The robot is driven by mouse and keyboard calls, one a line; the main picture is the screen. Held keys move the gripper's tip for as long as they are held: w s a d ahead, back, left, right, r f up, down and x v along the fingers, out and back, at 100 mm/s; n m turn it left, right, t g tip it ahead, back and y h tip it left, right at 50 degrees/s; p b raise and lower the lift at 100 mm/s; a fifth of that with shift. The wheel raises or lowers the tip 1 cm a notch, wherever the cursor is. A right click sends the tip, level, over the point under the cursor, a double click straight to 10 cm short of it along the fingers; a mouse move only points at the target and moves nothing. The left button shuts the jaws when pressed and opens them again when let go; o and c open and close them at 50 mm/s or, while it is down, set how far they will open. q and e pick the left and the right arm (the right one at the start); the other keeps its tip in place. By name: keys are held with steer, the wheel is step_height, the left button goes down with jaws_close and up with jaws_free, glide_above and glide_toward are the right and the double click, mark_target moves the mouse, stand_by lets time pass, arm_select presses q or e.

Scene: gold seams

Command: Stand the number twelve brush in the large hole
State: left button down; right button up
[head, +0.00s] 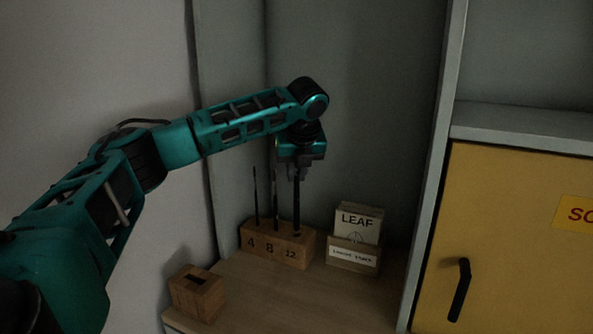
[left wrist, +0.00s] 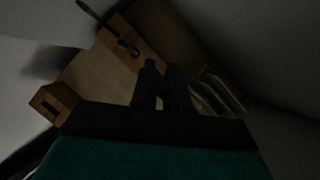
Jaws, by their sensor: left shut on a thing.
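The wooden brush block (head: 277,250), marked 4, 8 and 12, stands on the shelf; its top also shows in the left wrist view (left wrist: 128,42). The number twelve brush (head: 297,212) is dark and upright at the right end of the block, above the 12. My left gripper (head: 297,174) points down and is shut on the brush's upper part. The brush's lower end meets the block top at the right-hand hole; I cannot tell how deep it sits. In the dark left wrist view the fingers (left wrist: 163,80) are close together. My right gripper is not in view.
Two thinner brushes stand in the block, at 4 (head: 256,196) and 8 (head: 275,200). A LEAF card box (head: 353,255) is close on the right. A small slotted wooden box (head: 197,293) stands front left. A yellow cabinet door (head: 520,245) is at right. The shelf front (head: 290,300) is clear.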

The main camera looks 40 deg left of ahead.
mark_target(297, 190)
arm_select(q)
steer(key=shift+f, duration=0.45)
stand_by(0.8)
steer(key=shift+f, duration=2.1)
steer(key=shift+f, duration=0.25)
steer(key=c, duration=1)
jaws_free()
steer(key=shift+c, duration=0.2)
